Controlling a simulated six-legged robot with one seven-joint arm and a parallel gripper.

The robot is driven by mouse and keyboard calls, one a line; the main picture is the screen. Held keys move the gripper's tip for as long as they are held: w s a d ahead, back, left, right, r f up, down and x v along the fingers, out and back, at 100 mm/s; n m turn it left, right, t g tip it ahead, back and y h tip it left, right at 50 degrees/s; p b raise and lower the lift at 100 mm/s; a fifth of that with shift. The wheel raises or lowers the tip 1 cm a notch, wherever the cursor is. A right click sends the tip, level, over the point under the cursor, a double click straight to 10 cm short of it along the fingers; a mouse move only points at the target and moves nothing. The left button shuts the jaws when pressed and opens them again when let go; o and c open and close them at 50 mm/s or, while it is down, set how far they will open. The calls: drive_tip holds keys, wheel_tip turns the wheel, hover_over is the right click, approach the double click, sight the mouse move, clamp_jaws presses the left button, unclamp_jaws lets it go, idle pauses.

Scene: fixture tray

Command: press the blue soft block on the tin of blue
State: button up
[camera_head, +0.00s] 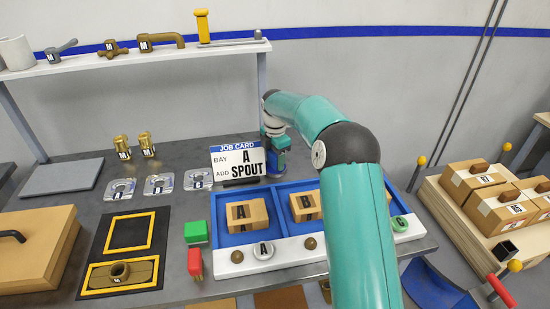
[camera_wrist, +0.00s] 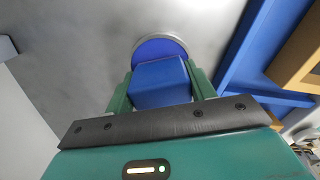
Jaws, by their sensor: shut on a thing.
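My gripper (camera_wrist: 158,75) is shut on the blue soft block (camera_wrist: 160,88), which sits between its two green fingers in the wrist view. The tin of blue (camera_wrist: 160,48), a round tin with a silver rim and blue inside, lies just beyond the block, which hides its near part. I cannot tell whether the block touches the blue. In the head view my teal arm reaches to the back of the bench, and my gripper (camera_head: 275,150) is low there beside the job card, partly hidden.
The job card (camera_head: 238,162) reads bay A, add spout. A blue tray (camera_head: 228,240) holds boxes marked A and B. A shelf (camera_head: 130,58) with taps runs above the bench's back.

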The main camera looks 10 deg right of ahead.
drive_tip(key=shift+r, duration=3.45)
